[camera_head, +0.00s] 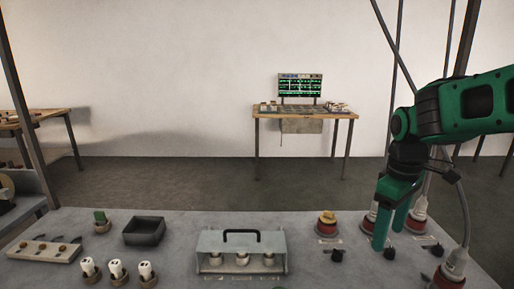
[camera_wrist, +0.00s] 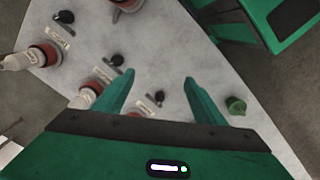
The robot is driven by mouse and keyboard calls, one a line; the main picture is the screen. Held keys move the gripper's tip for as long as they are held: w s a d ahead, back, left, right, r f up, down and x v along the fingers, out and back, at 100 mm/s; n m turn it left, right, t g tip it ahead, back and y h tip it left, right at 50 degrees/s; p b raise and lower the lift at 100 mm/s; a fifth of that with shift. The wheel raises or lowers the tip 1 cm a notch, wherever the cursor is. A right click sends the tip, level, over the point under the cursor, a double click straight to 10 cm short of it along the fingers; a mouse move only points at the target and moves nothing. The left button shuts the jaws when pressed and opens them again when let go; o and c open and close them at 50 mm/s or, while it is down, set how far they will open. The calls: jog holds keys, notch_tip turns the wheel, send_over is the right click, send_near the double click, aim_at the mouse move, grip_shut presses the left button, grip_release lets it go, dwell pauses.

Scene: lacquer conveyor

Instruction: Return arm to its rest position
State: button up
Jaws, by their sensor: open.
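My gripper (camera_head: 389,235) is green and hangs at the end of my arm over the right part of the grey console. Its two fingers point down and stand apart, with nothing between them. In the wrist view my gripper (camera_wrist: 158,80) is also open and empty, above the pale console top (camera_wrist: 150,55). A small black knob (camera_wrist: 159,97) shows near the gap between the fingers. The fingertips appear close to the red-based connectors and black knobs; the exact gap to them is hard to tell.
Red-based plugs with cables (camera_head: 453,264) stand at the console's right. A clear-sided guard box with a black handle (camera_head: 241,248) is at the middle. A dark tray (camera_head: 144,231) and white knobs (camera_head: 117,268) are at the left. A desk with a monitor (camera_head: 300,88) stands behind.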

jog(key=s+d+f+m, duration=0.2)
jog(key=s+d+m, duration=0.3)
jog(key=s, duration=0.5)
jog(key=s+d+f+m, duration=0.2)
jog(key=s+d+m, duration=0.3)
jog(key=s+m, duration=0.3)
jog(key=shift+s+f+y, duration=0.3)
jog(key=shift+s, duration=0.8)
